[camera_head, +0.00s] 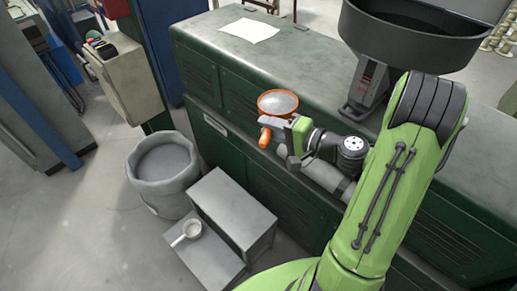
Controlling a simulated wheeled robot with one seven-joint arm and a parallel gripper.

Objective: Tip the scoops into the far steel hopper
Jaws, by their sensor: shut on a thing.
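My gripper (284,136) is shut on a scoop (278,103) with an orange rim and an orange handle end. The scoop's bowl is open side up and looks full of grey material. It is held in the air, seen against the front part of the green cabinet's top. A large dark steel hopper (415,48) stands on the cabinet at the upper right, partly behind my arm.
The long green cabinet (240,45) has a paper sheet on its far end. A grey round bin (165,195) with grey contents stands on the floor beside the step stool (232,205). The cabinet top between paper and hopper is clear.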

